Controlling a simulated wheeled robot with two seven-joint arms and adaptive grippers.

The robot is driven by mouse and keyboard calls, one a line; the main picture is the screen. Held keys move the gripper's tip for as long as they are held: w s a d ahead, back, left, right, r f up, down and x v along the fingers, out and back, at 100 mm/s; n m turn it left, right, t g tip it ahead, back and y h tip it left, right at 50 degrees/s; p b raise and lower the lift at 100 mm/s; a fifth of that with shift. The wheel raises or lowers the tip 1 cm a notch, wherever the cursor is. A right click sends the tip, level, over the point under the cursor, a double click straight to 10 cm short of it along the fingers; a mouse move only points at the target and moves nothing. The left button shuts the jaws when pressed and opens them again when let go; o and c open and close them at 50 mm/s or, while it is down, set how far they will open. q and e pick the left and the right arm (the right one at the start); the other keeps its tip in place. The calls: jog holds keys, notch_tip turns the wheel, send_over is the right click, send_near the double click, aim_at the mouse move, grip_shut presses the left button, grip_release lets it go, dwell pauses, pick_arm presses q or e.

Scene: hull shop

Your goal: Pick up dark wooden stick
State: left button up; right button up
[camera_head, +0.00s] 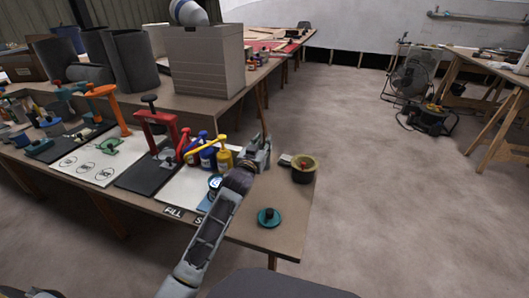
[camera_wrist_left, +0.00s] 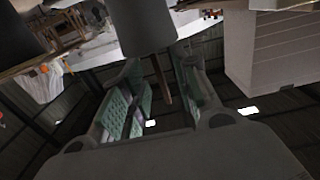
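The dark wooden stick (camera_head: 263,120) rises thin and slightly tilted just beyond my left gripper (camera_head: 262,148) in the head view, near the table's right end. In the left wrist view, the stick (camera_wrist_left: 161,80) shows between the two fingers of my left gripper (camera_wrist_left: 158,75), sticking out past a grey cylinder (camera_wrist_left: 146,27). The cylinder hides the stick's other end. The green-padded fingers stand apart, with visible gaps on both sides of the stick. My right gripper is not in view.
An olive bowl (camera_head: 304,175) and a teal round object (camera_head: 268,217) stand on the table near my left arm. A large grey box (camera_head: 202,62) stands behind.

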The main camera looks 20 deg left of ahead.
pick_arm(q)
jog(key=shift+w+b, duration=0.35)
jog(key=shift+w, duration=0.8)
grip_shut()
